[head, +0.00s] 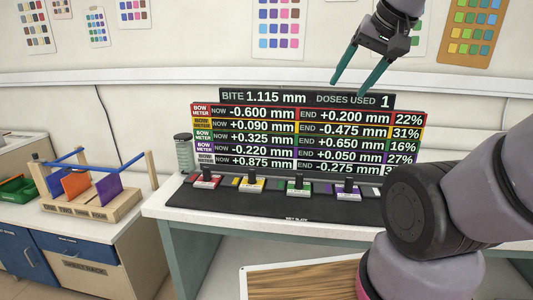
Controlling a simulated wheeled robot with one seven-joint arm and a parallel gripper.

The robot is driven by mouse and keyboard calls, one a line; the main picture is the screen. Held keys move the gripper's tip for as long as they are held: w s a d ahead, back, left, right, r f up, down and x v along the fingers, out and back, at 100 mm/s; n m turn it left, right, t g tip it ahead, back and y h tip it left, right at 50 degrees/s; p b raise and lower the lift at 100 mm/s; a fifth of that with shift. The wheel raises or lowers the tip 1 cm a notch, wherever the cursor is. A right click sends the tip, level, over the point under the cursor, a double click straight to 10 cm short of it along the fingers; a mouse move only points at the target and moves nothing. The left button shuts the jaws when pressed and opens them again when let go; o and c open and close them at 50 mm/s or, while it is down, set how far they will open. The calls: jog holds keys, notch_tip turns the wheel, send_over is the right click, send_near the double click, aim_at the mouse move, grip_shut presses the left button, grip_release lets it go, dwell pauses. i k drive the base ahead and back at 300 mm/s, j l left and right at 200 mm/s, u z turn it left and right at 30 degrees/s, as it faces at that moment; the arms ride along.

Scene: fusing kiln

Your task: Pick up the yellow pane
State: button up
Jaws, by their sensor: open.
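I cannot make out a separate yellow pane for certain. A yellow-based block with a dark upright part (251,185) stands on the black mat (270,206) of the bench, between a red one and a green one. A small yellow strip (236,182) shows beside it, too small to identify. In the wooden rack (95,212) at the left, an orange pane (75,184) and a purple pane (109,190) stand upright. My gripper (347,88) is at the upper right, in front of the wall and above the display board. Its two teal fingers are apart with nothing between them.
The display board (306,138) stands at the back of the bench. Red (207,181), green (299,188) and purple (348,192) blocks line the mat. A grey canister (183,152) stands left of the board. A wood-topped surface (310,282) is at the front. My arm hides the bench's right side.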

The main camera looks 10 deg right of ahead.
aim_at(251, 182)
jog(key=z, duration=1)
jog(key=u, duration=1.35)
jog(key=i+l+u, duration=0.15)
jog(key=l+u, duration=0.3)
jog(key=i+l+u, duration=0.1)
jog(key=l+u, duration=0.15)
jog(key=u, duration=0.15)
